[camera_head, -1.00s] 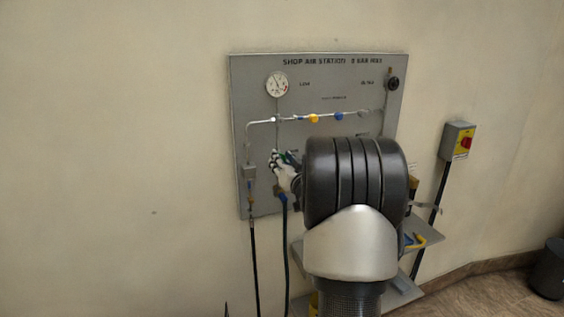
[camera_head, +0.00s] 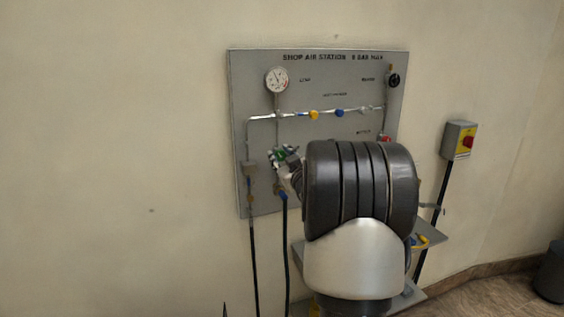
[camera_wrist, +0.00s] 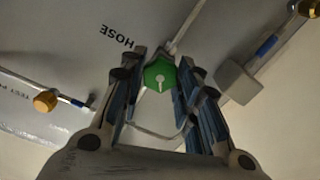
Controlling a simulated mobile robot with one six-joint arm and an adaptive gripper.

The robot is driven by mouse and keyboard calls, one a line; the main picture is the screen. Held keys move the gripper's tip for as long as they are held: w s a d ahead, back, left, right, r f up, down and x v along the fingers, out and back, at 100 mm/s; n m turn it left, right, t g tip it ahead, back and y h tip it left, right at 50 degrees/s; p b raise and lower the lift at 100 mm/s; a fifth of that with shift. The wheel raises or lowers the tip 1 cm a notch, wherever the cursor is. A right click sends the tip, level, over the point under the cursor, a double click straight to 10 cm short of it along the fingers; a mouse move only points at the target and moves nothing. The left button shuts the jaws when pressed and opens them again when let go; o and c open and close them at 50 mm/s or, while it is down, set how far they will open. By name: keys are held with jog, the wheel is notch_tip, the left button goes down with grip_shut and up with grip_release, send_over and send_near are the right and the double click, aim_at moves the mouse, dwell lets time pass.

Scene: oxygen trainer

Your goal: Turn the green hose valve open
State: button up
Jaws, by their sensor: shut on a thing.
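The green hose valve (camera_wrist: 159,76) shows in the wrist view as a green knob with a white mark, beside the printed word HOSE. My gripper (camera_wrist: 163,82) has its two fingers on either side of the knob and is shut on it. In the head view the green valve (camera_head: 281,155) shows at the lower left of the grey panel (camera_head: 240,100). My gripper (camera_head: 289,163) is there at the valve, and my wrist and arm hide much of the panel's lower right.
A gauge (camera_head: 277,80) and a pipe with a yellow fitting (camera_head: 314,115) and blue fitting (camera_head: 340,113) are above. A dark hose (camera_head: 285,250) hangs below the valve. A shelf (camera_head: 430,236) and a red-and-yellow switch box (camera_head: 459,141) are at right.

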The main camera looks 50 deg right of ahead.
jog(key=n, duration=1.4)
jog(key=shift+n, duration=0.4)
jog(key=n, duration=0.3)
jog(key=shift+n, duration=0.3)
jog(key=n, duration=0.3)
jog(key=shift+n, duration=0.3)
jog(key=n, duration=0.3)
jog(key=shift+n, duration=2.2)
